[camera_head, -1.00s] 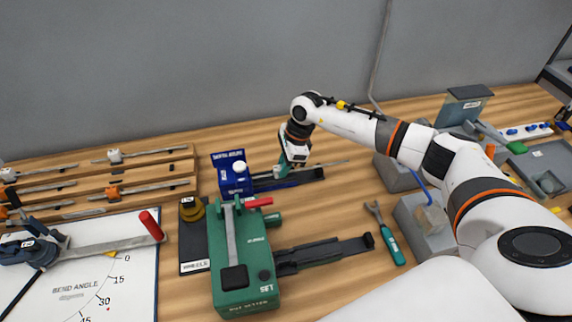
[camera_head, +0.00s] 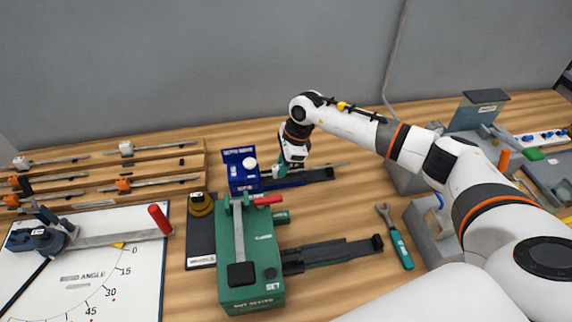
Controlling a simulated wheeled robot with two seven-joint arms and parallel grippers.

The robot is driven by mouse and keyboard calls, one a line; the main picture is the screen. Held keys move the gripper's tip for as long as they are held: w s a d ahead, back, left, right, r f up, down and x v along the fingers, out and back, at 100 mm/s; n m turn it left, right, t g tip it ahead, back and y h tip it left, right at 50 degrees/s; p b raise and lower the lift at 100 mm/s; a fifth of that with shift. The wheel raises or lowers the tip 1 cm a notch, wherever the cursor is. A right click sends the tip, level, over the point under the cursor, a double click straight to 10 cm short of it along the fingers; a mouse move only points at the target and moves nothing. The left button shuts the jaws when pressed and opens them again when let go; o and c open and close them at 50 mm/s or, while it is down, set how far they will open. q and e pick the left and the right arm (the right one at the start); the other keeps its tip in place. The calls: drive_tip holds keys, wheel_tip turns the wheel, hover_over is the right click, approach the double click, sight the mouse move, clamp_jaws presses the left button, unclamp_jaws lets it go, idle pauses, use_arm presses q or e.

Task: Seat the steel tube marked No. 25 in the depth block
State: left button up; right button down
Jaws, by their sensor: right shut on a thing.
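The blue depth block (camera_head: 238,158) stands at the back middle of the bench, with a white knob on its front and a dark rail reaching right. A thin steel tube (camera_head: 330,165) lies level along that rail, pointing at the block; its number is too small to read. My right gripper (camera_head: 281,170) is shut on the tube, close to the right side of the block. The tube's left end is hidden by the gripper and block, so I cannot tell how deep it sits. My left gripper is not in view.
A green machine (camera_head: 240,262) with a red handle stands in front of the block. A wrench (camera_head: 395,238) lies to the right, beside grey blocks.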

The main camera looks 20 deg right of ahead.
sight(277, 167)
drive_tip(key=shift+w+a, duration=0.15)
drive_tip(key=shift+a, duration=0.6)
drive_tip(key=c, duration=0.9)
unclamp_jaws()
drive_tip(key=shift+r, duration=0.15)
drive_tip(key=shift+r+p, duration=1.5)
drive_tip(key=shift+r, duration=1.9)
